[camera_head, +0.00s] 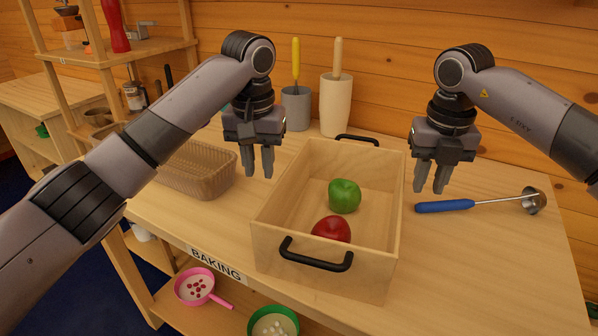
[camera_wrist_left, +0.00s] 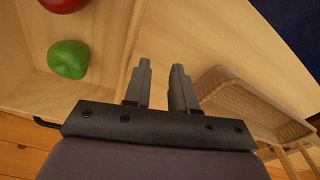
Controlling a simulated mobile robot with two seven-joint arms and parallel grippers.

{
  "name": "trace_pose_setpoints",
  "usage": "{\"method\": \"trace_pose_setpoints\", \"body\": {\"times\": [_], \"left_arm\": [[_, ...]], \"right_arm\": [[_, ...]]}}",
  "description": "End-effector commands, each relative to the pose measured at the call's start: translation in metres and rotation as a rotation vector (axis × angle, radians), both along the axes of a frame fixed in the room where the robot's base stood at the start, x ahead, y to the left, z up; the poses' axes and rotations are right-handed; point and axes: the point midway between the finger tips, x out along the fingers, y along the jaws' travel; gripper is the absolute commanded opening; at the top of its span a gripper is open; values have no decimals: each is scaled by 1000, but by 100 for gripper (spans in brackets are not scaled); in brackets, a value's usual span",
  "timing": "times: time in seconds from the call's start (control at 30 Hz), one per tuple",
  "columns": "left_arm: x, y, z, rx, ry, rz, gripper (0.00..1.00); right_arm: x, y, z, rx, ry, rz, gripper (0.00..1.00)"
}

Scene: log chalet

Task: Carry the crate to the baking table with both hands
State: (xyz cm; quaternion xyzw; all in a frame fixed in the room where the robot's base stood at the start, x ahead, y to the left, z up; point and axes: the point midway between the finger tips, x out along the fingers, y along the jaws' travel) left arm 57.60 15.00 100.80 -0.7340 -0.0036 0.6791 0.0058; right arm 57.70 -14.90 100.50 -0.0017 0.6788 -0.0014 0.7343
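The light wooden crate (camera_head: 400,215) stands on a table (camera_head: 500,250) whose front edge carries a BAKING label (camera_head: 217,264). It has a black handle at its near end (camera_head: 316,254) and another at its far end (camera_head: 357,140). A green pepper (camera_head: 344,196) and a red apple-like item (camera_head: 331,229) lie inside. My left gripper (camera_head: 259,175) is open and empty, pointing down beside the crate's left wall. In the left wrist view its fingers (camera_wrist_left: 160,88) are apart, with the crate (camera_wrist_left: 105,35) to the left. My right gripper (camera_head: 430,191) is open and empty, right of the crate. Neither visibly touches it.
A woven basket (camera_head: 200,168) sits left of the crate. A blue-handled ladle (camera_head: 470,204) lies to the right. A grey pot (camera_head: 296,108) and a tall cream container (camera_head: 335,105) stand behind. The table's front right is clear. A pink pan (camera_head: 196,286) and green bowl (camera_head: 273,323) sit below.

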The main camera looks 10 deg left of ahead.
Motion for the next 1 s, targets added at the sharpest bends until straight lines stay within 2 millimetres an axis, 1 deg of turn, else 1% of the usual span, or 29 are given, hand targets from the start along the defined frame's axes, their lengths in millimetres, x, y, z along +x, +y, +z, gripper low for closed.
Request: {"method": "trace_pose_setpoints", "body": {"times": [0.4, 0.6, 0.73, 0.87, 0.97, 1.0], "left_arm": [[-5, 0, 70, 2, -5, 1, 26], [-8, -1, 98, 1, -3, 0, 26], [-9, -2, 109, 1, -2, -1, 26], [-9, -2, 114, 0, -1, 0, 26], [-9, -2, 115, 0, -1, -1, 26], [-9, -2, 115, 0, -1, -1, 26]], "right_arm": [[0, 0, 0, 0, 0, -1, 26], [0, 0, 0, 0, 0, 0, 26], [0, 0, 0, 0, 0, 0, 26], [0, 0, 1, 0, -1, 0, 26], [0, 0, 9, 1, -2, 0, 26], [0, 0, 14, 1, -3, 0, 26]]}}
